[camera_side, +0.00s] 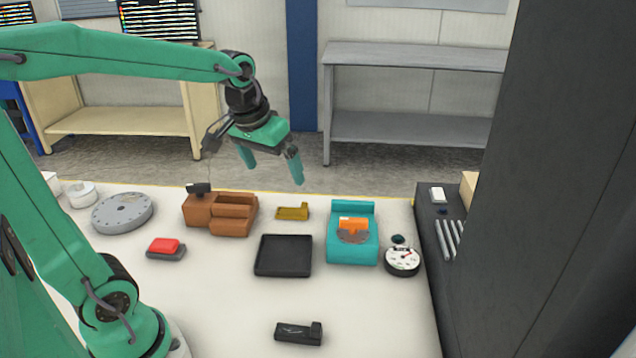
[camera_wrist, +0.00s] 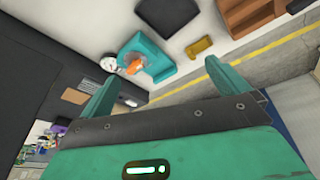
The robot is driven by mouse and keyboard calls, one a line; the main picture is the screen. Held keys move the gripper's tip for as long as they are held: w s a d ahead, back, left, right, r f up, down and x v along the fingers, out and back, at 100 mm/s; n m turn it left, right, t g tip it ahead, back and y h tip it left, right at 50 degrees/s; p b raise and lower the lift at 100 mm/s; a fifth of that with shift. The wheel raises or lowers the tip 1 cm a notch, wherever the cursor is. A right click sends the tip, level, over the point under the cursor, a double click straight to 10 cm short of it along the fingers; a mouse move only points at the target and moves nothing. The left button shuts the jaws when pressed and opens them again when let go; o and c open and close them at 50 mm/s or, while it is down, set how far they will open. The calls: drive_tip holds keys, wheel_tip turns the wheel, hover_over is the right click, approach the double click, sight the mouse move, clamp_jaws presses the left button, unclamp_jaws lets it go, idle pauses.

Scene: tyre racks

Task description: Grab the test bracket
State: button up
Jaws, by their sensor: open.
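A small yellow L-shaped bracket (camera_side: 292,213) lies on the white table behind the black tray; it also shows in the wrist view (camera_wrist: 199,47). A black L-shaped piece (camera_side: 299,333) lies near the table's front. An orange piece (camera_side: 353,225) sits on a teal fixture (camera_side: 352,250). Which of these is the test bracket I cannot tell for certain. My gripper (camera_side: 275,172) is open and empty, raised above the table's back edge, behind and above the yellow bracket.
A black tray (camera_side: 284,256), brown block assembly (camera_side: 220,213), red-topped box (camera_side: 166,248), grey disc (camera_side: 122,212) and dial gauge (camera_side: 402,260) stand on the table. A tall dark cabinet (camera_side: 560,180) bounds the right. The table between tray and black piece is clear.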

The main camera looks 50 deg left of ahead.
drive_tip(key=w+a+f+n+g, duration=0.25)
drive_tip(key=w+a+f, duration=0.4)
drive_tip(key=w, duration=0.35)
drive_tip(key=n+g, duration=0.1)
drive_tip(key=n, duration=0.2)
approach(292, 211)
drive_tip(key=shift+w+h, duration=0.2)
drive_tip(key=shift+h, duration=0.1)
drive_tip(key=shift+f, duration=1.35)
drive_tip(key=shift+s+a+f, duration=0.1)
drive_tip(key=shift+f, duration=1.2)
drive_tip(key=shift+s+a+f, duration=0.1)
drive_tip(key=shift+f, duration=1.2)
drive_tip(key=c, duration=1)
